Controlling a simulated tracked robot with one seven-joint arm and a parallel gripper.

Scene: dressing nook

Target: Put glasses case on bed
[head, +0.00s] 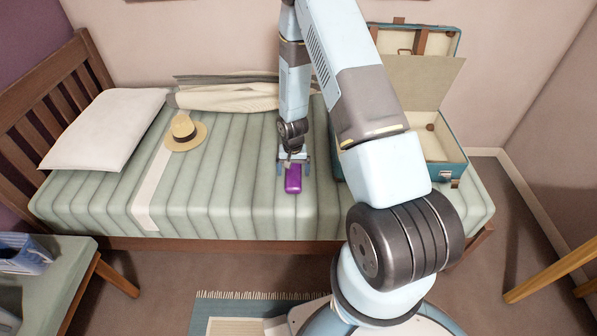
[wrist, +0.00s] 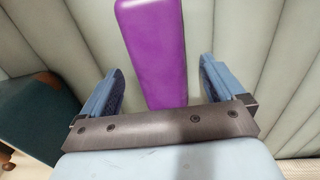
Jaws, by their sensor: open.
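The purple glasses case (head: 293,181) lies on the green striped bed (head: 235,205), near its front middle. In the wrist view the case (wrist: 153,50) lies flat on the cover, its near end reaching between the two blue fingers. My gripper (head: 293,163) is over the bed at the case's far end. It also shows in the wrist view (wrist: 158,88), with its fingers apart on either side of the case and a gap on each side. The case's near end is hidden behind the gripper's metal bar in the wrist view.
A straw hat (head: 185,132) and white pillow (head: 105,128) are on the bed's left. A folded blanket (head: 228,95) lies along the back. An open blue suitcase (head: 445,172) stands at the right, partly behind my arm. A bench (head: 60,260) is at lower left.

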